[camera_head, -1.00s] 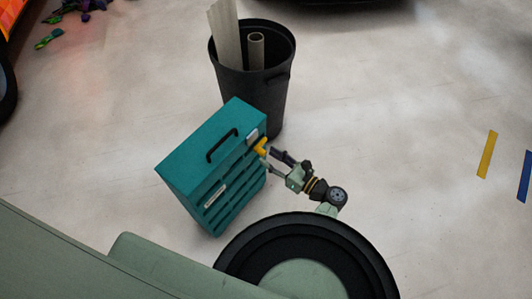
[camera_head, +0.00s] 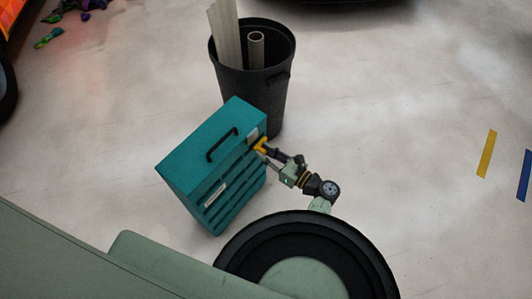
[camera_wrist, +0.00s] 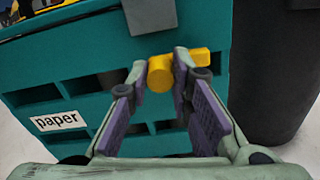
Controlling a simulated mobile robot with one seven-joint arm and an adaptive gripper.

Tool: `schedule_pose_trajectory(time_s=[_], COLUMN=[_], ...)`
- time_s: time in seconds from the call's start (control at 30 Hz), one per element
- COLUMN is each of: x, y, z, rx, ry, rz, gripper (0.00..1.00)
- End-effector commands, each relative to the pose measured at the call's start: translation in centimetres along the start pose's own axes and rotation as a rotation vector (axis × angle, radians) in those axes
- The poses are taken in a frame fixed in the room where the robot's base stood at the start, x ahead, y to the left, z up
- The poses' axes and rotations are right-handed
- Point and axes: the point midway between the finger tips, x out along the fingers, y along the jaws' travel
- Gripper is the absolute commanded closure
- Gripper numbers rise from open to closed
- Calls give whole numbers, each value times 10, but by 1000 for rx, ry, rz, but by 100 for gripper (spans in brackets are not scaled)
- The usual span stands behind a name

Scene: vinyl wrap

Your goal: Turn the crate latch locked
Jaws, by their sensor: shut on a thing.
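The teal crate (camera_head: 190,155) stands on the floor with a dark handle on top and slotted openings in its side. Its yellow latch (camera_head: 261,145) sits high on that side, near the right corner. In the wrist view the latch (camera_wrist: 160,76) shows a round knob with a short arm pointing right, below a grey plate (camera_wrist: 149,14). My gripper (camera_head: 266,151) reaches the latch from the right. In the wrist view my gripper's fingertips (camera_wrist: 162,78) are on either side of the knob, shut on it. The fingertips partly hide the knob's sides.
A black bin (camera_head: 250,90) with pale rolls and a tube stands right behind the crate and close to its right side in the wrist view (camera_wrist: 275,70). A white "paper" label (camera_wrist: 58,121) is on the crate. Floor to the right is clear except flat yellow and blue strips.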

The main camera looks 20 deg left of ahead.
Motion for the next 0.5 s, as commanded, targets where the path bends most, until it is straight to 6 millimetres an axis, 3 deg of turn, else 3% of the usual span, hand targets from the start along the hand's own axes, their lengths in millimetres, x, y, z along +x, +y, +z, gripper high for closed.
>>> schedule_pose_trajectory(time_s=[0.13,0.5], x=[0,0], y=[0,0], z=[0,0], rx=[0,-23], ry=[0,0], rz=[0,0], gripper=[100,100])
